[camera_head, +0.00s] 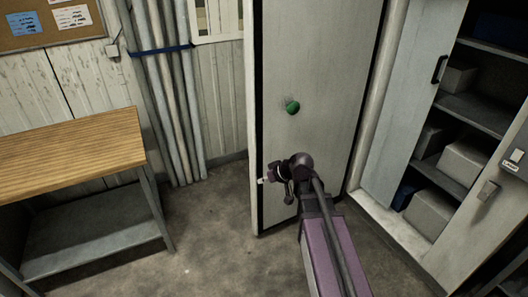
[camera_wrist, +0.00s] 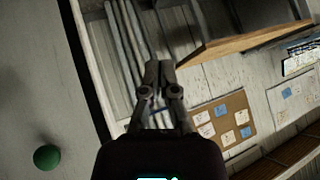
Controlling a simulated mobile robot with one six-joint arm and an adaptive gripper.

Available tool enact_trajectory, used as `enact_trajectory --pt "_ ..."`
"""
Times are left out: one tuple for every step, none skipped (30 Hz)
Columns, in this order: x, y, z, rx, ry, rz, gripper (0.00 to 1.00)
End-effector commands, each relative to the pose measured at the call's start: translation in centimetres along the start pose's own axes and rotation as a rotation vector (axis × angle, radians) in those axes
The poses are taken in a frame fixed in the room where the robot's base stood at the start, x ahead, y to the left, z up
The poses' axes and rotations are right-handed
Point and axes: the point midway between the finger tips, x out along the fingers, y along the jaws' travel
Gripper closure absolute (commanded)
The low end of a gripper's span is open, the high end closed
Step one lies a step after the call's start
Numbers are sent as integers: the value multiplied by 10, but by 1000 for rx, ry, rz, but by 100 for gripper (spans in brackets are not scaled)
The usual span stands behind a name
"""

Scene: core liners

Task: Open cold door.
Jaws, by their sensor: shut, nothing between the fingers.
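The cold door is a tall pale panel (camera_head: 318,60) in the middle of the head view, with a dark strip along its edges. A round green knob (camera_head: 292,107) sits on its face. In the wrist view the panel (camera_wrist: 45,70) fills the left side, with the green knob (camera_wrist: 47,157) at lower left. My gripper (camera_head: 263,180) is below the knob, near the panel's left edge, pointing left. In the wrist view my gripper (camera_wrist: 159,66) has its fingers together and empty, apart from the knob. I cannot tell how far the panel stands from its frame.
A wooden-topped bench (camera_head: 70,150) stands at left, with several pipes (camera_head: 165,90) on the wall behind it. A cabinet with shelves of boxes (camera_head: 468,160) is at right. The floor (camera_head: 215,235) between bench and panel is clear. A cork board (camera_wrist: 222,120) hangs on the wall.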

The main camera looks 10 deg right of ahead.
Motion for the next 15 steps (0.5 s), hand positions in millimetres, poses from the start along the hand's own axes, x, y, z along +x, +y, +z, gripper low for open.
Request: enact_trajectory --pt "15 11 -1 -20 51 -8 100" --pt "19 15 -4 -34 84 -12 100" --pt "24 20 -9 -51 127 -15 100" --pt "27 25 -13 -64 160 -17 100" --pt "30 29 -17 -76 193 -16 100" --pt "34 35 -21 -92 236 -15 100" --pt "37 40 -25 -103 268 -12 100" --pt "39 45 -28 -113 300 -8 100" --pt "42 52 -32 -126 342 -1 100" --pt "44 57 -36 -136 373 4 100" --pt "46 63 -39 -144 404 12 100" --pt "49 70 -42 -155 444 23 100" --pt "50 76 -45 -162 474 33 100" --pt "52 82 -48 -168 503 44 100" --pt "53 91 -51 -176 541 60 100"
